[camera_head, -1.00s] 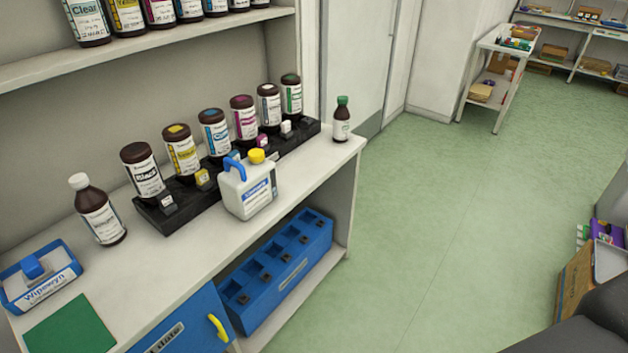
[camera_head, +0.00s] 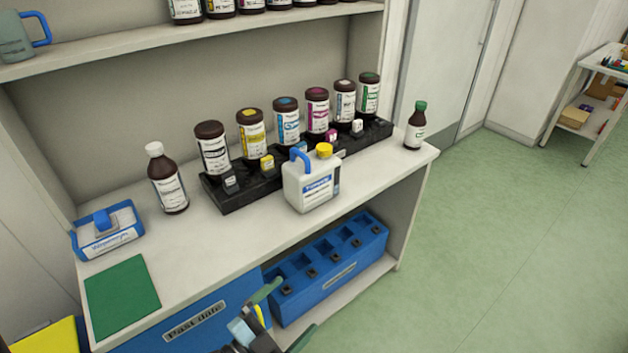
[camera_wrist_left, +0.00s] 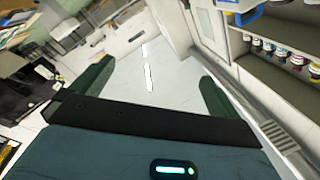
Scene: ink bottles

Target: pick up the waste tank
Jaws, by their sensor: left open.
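The waste tank (camera_head: 312,190) is a white jug with a blue handle, a yellow cap and a label. It stands upright on the counter, in front of the black bottle rack. My left gripper (camera_head: 284,315) is at the bottom of the head view, in front of the cabinet and below the counter top. It is apart from the tank. In the left wrist view its green fingers (camera_wrist_left: 153,88) are spread with nothing between them. I cannot make out the tank in that view. My right gripper is not in view.
The black rack (camera_head: 232,200) holds several brown ink bottles behind the tank. A white-capped bottle (camera_head: 168,180) stands left, a green-capped bottle (camera_head: 415,127) right. A blue-rimmed box (camera_head: 107,240) and green mat (camera_head: 122,298) lie left. A blue tray (camera_head: 335,272) sits below. The counter's front strip is clear.

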